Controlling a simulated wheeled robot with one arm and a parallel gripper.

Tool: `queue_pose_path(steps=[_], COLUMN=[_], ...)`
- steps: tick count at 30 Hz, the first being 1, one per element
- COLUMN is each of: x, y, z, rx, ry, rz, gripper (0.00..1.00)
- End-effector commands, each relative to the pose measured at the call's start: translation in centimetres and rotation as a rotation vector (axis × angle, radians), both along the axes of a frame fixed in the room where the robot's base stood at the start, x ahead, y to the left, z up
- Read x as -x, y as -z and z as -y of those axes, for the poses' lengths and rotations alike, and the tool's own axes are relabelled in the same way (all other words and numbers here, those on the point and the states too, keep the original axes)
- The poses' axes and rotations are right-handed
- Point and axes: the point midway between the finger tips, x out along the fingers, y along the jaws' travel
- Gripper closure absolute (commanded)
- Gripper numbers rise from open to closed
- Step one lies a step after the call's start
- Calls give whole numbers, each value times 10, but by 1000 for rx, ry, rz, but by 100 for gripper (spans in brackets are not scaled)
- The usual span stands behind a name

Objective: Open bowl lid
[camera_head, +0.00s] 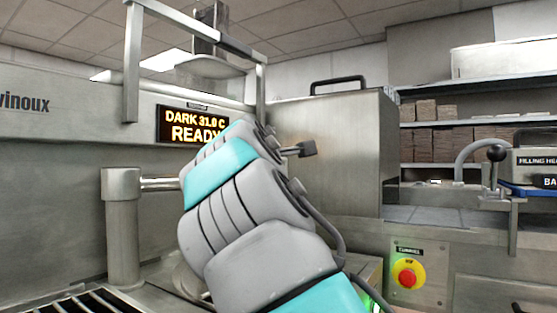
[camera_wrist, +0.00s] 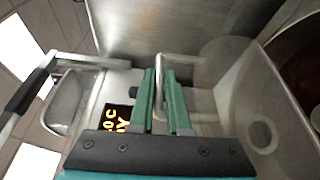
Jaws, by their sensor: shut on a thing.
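My gripper (camera_wrist: 160,76) has two green fingers closed around a thin upright metal handle bar (camera_wrist: 159,62) in the wrist view. The bar bends off to the right behind the fingers. It looks like the lid's handle, but where it joins the lid is hidden. A round steel bowl shape with a dark brown inside (camera_wrist: 307,75) shows at the right edge of the wrist view, cut off by the frame. I cannot tell how far the lid is raised. In the head view my own arm hides the gripper, the handle and the bowl.
The lit display (camera_head: 195,127) reads "DARK 31.0 C READY". A steel frame (camera_head: 131,60) stands above it. A steel housing with a black handle (camera_head: 338,82) stands to the right. A red button (camera_head: 408,273) is below. Shelves with brown stacks (camera_head: 435,140) are behind.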

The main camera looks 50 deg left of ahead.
Motion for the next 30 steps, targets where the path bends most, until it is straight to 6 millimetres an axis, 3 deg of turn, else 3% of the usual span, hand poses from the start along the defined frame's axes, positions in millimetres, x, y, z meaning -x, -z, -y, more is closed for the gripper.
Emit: queue_pose_path(steps=[20,21,24,30], x=[1,1,1,1], y=[2,2,1,1], z=[-5,-5,-4,-4], rx=[17,17,17,17], ry=[-3,-3,-2,-2], rz=[1,1,2,2], gripper=[100,83,73,73])
